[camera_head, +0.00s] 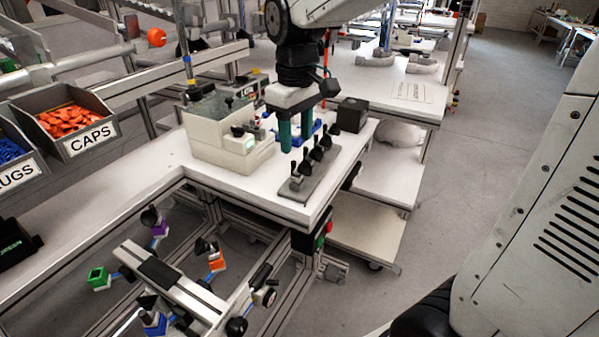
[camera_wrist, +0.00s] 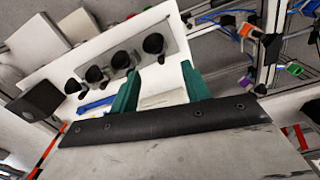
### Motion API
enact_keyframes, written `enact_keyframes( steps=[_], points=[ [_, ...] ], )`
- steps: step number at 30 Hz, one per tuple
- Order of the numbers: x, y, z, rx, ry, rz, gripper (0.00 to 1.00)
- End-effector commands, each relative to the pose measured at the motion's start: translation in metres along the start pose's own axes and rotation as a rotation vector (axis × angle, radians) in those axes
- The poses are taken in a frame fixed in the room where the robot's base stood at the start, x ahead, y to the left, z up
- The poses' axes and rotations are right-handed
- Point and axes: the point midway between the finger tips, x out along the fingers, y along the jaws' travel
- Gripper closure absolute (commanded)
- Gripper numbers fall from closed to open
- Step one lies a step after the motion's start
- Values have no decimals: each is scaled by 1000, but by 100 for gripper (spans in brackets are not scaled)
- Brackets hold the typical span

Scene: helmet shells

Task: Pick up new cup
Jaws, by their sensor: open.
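Several small black cup-like pieces stand in a row on a grey rack (camera_head: 318,172) near the front right edge of the white bench. The nearest cup (camera_head: 296,176) is at the rack's front end. I cannot tell which cup is the new one. My gripper (camera_head: 295,143) points down above the bench, just behind and left of the rack. Its green fingers are apart, with nothing between them in the wrist view (camera_wrist: 160,77).
A beige machine (camera_head: 225,135) stands left of my gripper. A black block (camera_head: 352,114) sits at the rack's far end. A blue tray (camera_head: 268,118) lies partly hidden behind my fingers. A bin of orange caps (camera_head: 75,125) is at left. Open floor (camera_head: 440,200) lies to the right.

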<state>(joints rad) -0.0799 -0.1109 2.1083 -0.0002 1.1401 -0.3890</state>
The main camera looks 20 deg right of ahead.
Motion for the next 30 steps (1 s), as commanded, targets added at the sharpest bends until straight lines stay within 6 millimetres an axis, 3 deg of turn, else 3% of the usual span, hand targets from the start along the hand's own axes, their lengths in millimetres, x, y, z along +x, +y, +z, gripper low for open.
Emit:
enact_keyframes(
  steps=[4,18,28,29,30],
  points=[
    [11,4,-10,-20,-5,-2,53],
    [72,2,-7,-17,-7,-3,53],
    [82,2,-8,-17,-3,-2,53],
    [82,2,-8,-17,-3,-2,55],
    [82,2,-8,-17,-3,-2,67]
  ],
)
